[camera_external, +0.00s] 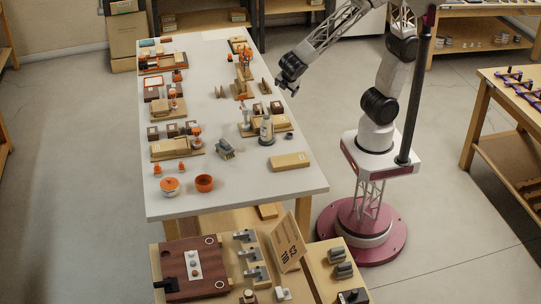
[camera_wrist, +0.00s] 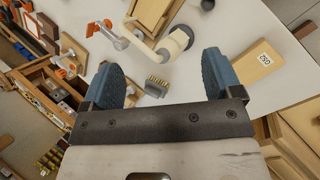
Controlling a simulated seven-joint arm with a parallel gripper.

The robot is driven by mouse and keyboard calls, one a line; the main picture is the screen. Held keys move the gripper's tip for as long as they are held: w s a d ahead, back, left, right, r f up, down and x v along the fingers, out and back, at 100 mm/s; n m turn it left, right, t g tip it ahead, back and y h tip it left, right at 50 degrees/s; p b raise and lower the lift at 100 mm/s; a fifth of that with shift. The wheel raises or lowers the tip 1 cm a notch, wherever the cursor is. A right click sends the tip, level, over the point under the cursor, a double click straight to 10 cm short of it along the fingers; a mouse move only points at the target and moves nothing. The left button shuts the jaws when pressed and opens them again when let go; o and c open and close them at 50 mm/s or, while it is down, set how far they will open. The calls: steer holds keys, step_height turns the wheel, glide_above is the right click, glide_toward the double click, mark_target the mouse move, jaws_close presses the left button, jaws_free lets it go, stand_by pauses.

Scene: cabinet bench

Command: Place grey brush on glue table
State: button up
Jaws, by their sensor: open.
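The grey brush (camera_external: 225,148) appears to be the small grey object on the white-topped table (camera_external: 225,186), left of a cream bottle-like object (camera_external: 267,130). My gripper (camera_external: 289,84) is open and empty, above and beyond the table's right edge in the external view. Its two blue-grey fingers (camera_wrist: 162,78) are wide apart and well above the brush. No label shows which surface is the glue table.
The cream object (camera_wrist: 174,42) stands close to the brush. A labelled wooden block (camera_wrist: 248,67) lies to its right. A lower bench (camera_external: 222,236) stands in front. The white middle strip is mostly clear.

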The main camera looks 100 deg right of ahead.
steer(key=s+r+m+t+y, duration=0.1)
steer(key=s+m, duration=0.3)
steer(key=s, duration=0.5)
steer(key=s+r+m+t+y, duration=0.1)
steer(key=s+r+m+y, duration=0.3)
steer(key=s, duration=0.6)
steer(key=shift+a+t+y, duration=0.2)
steer(key=shift+t+y, duration=0.1)
